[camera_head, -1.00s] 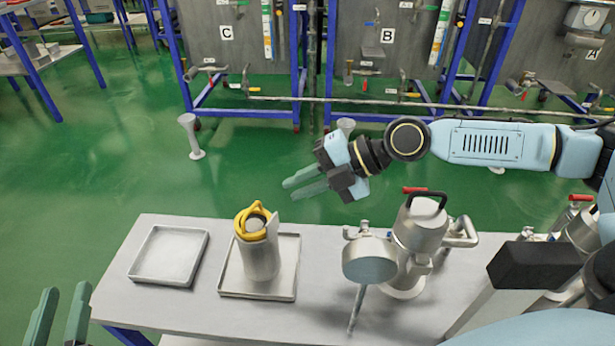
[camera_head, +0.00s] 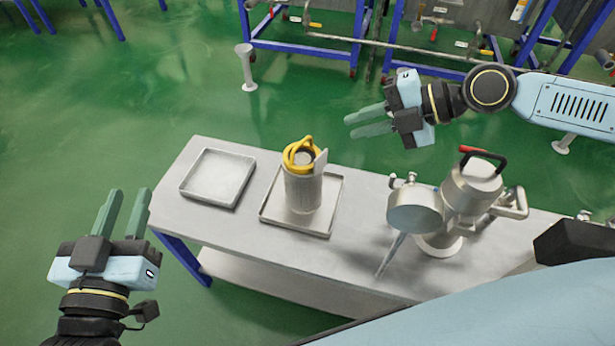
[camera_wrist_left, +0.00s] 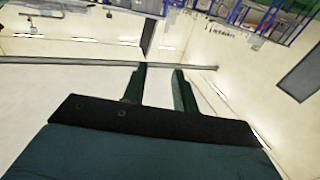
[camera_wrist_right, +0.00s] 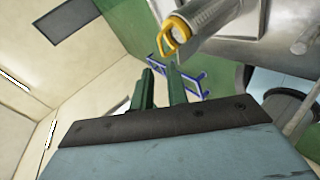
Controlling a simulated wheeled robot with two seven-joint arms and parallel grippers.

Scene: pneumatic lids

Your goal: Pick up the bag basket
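The bag basket (camera_head: 303,190) is a silvery cylinder with a yellow ring handle (camera_head: 300,155) on top. It stands upright in a shallow metal tray (camera_head: 331,211) on the table. The basket and its yellow handle (camera_wrist_right: 174,36) also show at the top of the right wrist view. My left gripper (camera_head: 122,212) is open and empty, left of the table and apart from the basket. My right gripper (camera_head: 366,120) is open and empty, above and behind the table, to the right of the basket and apart from it.
An empty shallow tray (camera_head: 218,178) lies on the table's left part. A metal filter housing (camera_head: 468,200) with a black handle and a round lid (camera_head: 415,211) stands on the right. The grey table (camera_head: 225,222) has bare room in front of the trays. Green floor lies around it.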

